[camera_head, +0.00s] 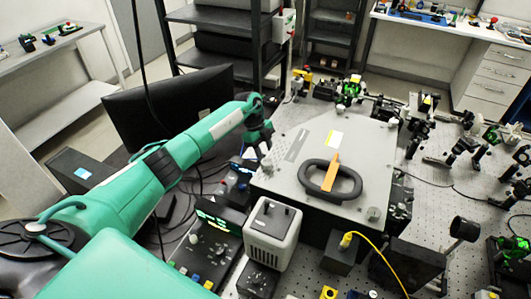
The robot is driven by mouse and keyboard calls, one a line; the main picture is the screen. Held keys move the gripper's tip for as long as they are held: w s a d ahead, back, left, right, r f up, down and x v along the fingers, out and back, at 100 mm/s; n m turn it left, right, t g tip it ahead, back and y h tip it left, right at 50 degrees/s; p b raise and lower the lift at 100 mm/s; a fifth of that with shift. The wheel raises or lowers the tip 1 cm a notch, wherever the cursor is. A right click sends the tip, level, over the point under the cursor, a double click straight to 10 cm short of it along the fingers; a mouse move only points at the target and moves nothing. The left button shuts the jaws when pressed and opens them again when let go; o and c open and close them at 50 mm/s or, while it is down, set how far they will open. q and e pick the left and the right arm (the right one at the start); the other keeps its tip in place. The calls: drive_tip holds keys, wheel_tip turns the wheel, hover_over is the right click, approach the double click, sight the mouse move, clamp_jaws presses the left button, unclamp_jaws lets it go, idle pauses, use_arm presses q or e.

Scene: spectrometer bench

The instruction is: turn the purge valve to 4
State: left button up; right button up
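A light grey spectrometer box (290,176) fills the middle of the bench. On its lid is a dark oval ring (352,190) with an orange bar (331,175) across it. A small round grey knob (374,214) sits near the lid's front right corner. No numbers are legible, and I cannot tell which part is the purge valve. My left gripper (265,155) hangs at the box's left back side, apart from the orange bar. Its fingers are small and partly hidden, so their opening is unclear. My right gripper is out of view.
A black monitor (120,112) stands behind my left arm. A white-grey unit (272,230) and a control panel (205,250) stand in front of the box. A yellow cable (378,250) runs forward. Optics mounts (418,128) crowd the right side of the perforated bench.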

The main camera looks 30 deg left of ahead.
use_arm(q)
drive_tip(key=b+v, duration=0.4)
drive_tip(key=v, duration=1)
drive_tip(key=shift+b, duration=0.35)
drive_tip(key=shift+f, duration=0.1)
